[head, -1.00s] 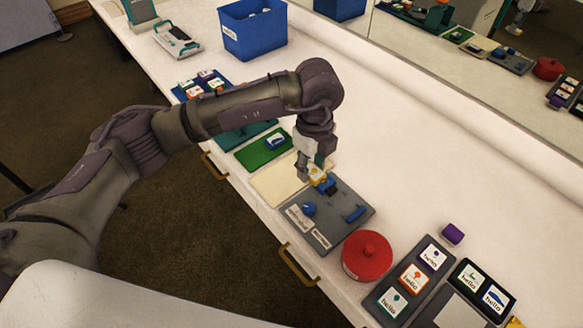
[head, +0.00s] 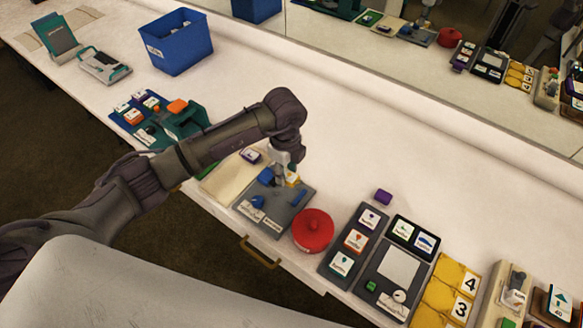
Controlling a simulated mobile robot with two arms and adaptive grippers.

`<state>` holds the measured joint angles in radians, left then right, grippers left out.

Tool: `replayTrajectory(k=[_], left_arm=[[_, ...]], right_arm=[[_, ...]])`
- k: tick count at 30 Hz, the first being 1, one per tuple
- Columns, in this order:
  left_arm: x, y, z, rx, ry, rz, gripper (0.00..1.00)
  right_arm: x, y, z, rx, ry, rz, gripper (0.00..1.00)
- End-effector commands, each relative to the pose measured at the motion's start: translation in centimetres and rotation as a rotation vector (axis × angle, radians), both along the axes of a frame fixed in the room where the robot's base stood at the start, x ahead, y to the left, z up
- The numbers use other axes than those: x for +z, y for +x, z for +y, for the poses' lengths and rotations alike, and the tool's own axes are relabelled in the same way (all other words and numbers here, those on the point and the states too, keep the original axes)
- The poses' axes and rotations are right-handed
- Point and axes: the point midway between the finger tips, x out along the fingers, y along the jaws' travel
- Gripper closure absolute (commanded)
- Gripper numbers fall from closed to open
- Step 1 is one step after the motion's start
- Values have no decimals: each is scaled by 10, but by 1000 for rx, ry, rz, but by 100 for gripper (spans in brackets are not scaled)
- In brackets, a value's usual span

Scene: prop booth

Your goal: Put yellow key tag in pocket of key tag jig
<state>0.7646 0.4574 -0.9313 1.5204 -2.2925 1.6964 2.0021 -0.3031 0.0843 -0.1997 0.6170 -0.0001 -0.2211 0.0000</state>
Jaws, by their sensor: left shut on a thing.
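The key tag jig (head: 291,212) is a dark grey board on the counter, with blue blocks on it and white labels along its front edge. My left gripper (head: 284,180) points down over the back part of the jig. It is shut on the yellow key tag (head: 293,179), which shows as a small yellow patch by the fingertips. The fingers hide part of the tag, and I cannot tell whether it touches the jig or sits in a pocket. My right gripper is out of view.
A red round lidded pot (head: 313,231) stands close to the right of the jig. A beige pad (head: 222,183) lies to its left. Grey badge trays (head: 348,245) and a small purple block (head: 383,197) are farther right. The counter behind the jig is clear up to the mirror.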

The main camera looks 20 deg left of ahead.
Motion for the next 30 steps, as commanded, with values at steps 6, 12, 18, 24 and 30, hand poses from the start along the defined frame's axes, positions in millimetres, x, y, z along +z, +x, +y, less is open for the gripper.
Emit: replayTrajectory(k=[6, 12, 18, 24, 30], left_arm=[[-23, 0, -1, -1, -1, 1, 88], [-43, -1, -1, -1, -2, 2, 88], [-57, 0, -1, -1, -1, 1, 88], [-61, 0, -1, -1, -2, 1, 88], [-60, 0, -1, -2, -2, 1, 88]], right_arm=[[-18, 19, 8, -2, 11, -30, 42], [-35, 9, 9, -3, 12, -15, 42], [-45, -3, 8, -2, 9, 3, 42], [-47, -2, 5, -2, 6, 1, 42], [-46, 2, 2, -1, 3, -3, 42]])
